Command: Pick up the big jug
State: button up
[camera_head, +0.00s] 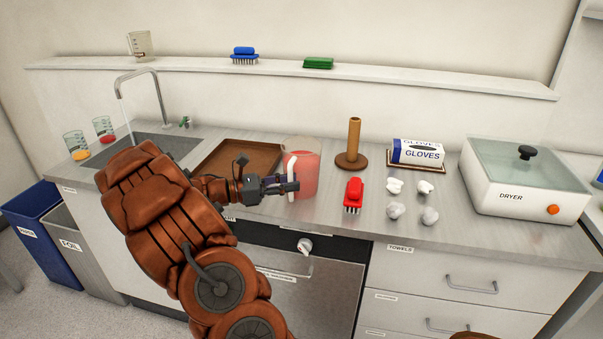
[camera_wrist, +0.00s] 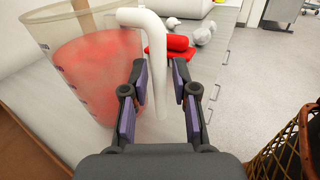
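The big jug (camera_head: 305,175) stands on the counter, clear-walled with red liquid in it and a white handle. In the wrist view the jug (camera_wrist: 90,75) fills the upper left, and its white handle (camera_wrist: 157,62) hangs down at the middle. My gripper (camera_head: 291,187) is in front of the jug at handle height. In the wrist view its two purple-padded fingers are apart, with the handle between or just beyond their tips. Gaps show on both sides of the handle, more clearly on the right; I see no grip on it.
A brown tray (camera_head: 213,175) lies left of the jug. A red brush (camera_head: 353,193), a wooden post (camera_head: 353,140), white crumpled pieces (camera_head: 396,210) and a gloves box (camera_head: 418,151) are to its right. The dryer (camera_head: 525,190) stands farther right. Two small beakers (camera_head: 76,146) stand by the sink (camera_head: 165,146).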

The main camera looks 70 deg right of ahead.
jog(key=shift+s+d, duration=0.25)
jog(key=shift+s, duration=0.1)
jog(key=shift+c, duration=0.4)
grip_shut()
